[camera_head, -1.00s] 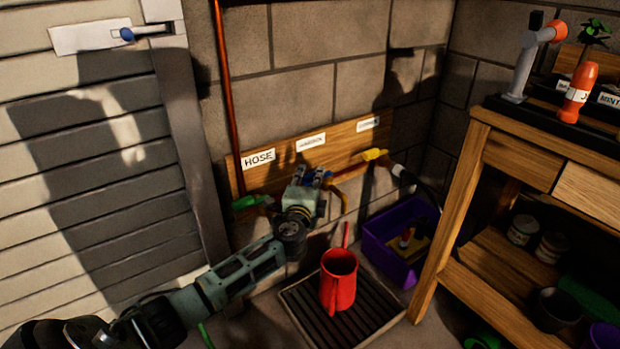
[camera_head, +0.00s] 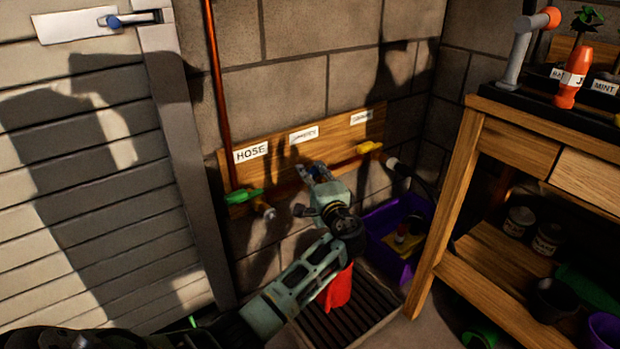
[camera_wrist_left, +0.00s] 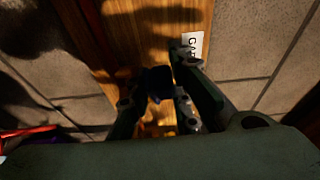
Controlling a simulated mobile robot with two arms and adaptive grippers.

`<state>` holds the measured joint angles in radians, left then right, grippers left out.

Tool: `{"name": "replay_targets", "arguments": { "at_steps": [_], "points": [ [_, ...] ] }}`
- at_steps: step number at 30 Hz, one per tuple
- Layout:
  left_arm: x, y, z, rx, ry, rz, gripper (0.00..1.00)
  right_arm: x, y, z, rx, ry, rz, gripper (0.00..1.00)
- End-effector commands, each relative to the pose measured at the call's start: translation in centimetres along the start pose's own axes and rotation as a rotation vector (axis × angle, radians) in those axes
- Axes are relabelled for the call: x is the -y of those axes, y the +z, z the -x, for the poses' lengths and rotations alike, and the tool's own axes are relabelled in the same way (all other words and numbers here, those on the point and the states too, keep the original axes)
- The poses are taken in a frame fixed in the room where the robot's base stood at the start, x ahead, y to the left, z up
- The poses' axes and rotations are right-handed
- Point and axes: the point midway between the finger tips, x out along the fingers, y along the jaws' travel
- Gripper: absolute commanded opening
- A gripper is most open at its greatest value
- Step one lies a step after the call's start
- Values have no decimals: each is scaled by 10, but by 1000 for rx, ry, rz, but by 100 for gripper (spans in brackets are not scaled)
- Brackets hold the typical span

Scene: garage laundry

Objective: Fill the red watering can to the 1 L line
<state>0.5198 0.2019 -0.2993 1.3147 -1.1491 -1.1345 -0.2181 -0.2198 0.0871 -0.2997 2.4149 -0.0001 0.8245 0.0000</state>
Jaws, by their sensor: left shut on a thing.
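The red watering can (camera_head: 338,289) stands on the dark slatted drain grate (camera_head: 372,302); my left arm hides most of it. Its water level and 1 L line cannot be seen. My left gripper (camera_head: 317,172) is at the middle tap on the wooden board, below the middle label. It is shut on the blue tap handle (camera_wrist_left: 158,82), which shows between the fingers in the left wrist view. The tap's spout is hidden behind the gripper. My right gripper is not in view.
A green-handled tap (camera_head: 243,196) sits under the HOSE label (camera_head: 251,152), left of my gripper. A yellow-handled tap (camera_head: 369,147) is to the right. A purple crate (camera_head: 395,262) stands beside the grate. A wooden workbench (camera_head: 447,215) blocks the right side.

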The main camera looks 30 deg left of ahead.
Motion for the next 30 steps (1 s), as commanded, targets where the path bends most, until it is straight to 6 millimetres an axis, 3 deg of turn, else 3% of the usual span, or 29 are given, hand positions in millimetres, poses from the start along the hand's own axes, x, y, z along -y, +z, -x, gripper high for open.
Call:
{"name": "replay_targets", "arguments": {
  "at_steps": [1, 12, 13, 17, 30],
  "points": [
    [8, 0, -2, 5, -14, 4, 0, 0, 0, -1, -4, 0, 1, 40],
    [9, 0, -2, 7, -17, 3, 0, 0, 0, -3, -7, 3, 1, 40],
    [9, 0, -2, 7, -17, 3, 22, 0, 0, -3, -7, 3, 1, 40],
    [8, -1, -2, 7, -15, 4, 33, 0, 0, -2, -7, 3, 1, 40],
    [3, -1, 5, 5, -6, 1, 34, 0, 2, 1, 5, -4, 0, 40]
  ]
}}
